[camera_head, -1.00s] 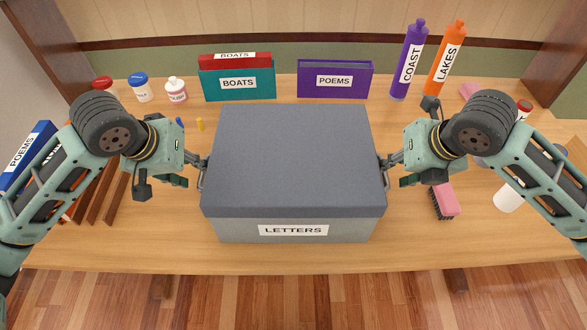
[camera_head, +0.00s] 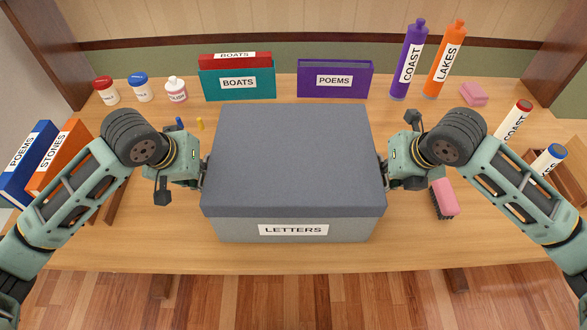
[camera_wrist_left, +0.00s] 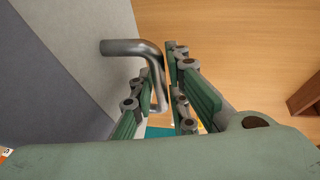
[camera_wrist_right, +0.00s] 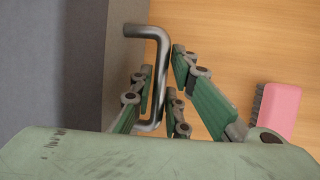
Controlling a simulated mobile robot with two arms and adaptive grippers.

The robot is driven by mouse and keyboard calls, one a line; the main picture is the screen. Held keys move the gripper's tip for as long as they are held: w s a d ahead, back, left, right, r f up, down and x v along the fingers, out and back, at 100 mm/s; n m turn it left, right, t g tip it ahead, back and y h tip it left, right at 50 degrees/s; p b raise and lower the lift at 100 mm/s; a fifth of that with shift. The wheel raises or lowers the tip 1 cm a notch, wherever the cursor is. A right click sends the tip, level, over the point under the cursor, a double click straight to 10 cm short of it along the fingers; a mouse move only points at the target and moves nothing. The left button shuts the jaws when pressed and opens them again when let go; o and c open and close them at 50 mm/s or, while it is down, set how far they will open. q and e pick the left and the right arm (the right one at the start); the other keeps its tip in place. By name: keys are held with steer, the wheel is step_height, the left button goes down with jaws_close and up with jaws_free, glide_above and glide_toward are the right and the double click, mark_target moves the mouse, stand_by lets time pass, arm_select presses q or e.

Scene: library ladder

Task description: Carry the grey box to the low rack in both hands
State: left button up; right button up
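The grey box (camera_head: 292,155), labelled LETTERS, sits on the wooden table with its lid on. A metal handle sticks out of each side. My left gripper (camera_wrist_left: 160,85) is at the left handle (camera_wrist_left: 130,47), which lies between its fingers. My right gripper (camera_wrist_right: 162,85) is at the right handle (camera_wrist_right: 160,50), also between its fingers. Both grippers look open, fingers close around the bars; a thin gap shows beside the right bar. In the head view the fingers are mostly hidden by the wrists. The low rack cannot be made out for certain.
A pink brush (camera_head: 444,198) lies to the right. Blue and orange books (camera_head: 28,160) stand at far left. Table front (camera_head: 300,256) is clear.

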arm_select(q)
jaws_close()
arm_select(e)
jaws_close()
arm_select(q)
steer(key=shift+w+r, duration=0.2)
steer(key=shift+r, duration=0.05)
arm_select(e)
steer(key=shift+w+r, duration=0.2)
steer(key=shift+r, duration=0.05)
arm_select(q)
steer(key=shift+r+p, duration=0.1)
steer(key=shift+p, duration=0.2)
arm_select(e)
steer(key=shift+r, duration=0.1)
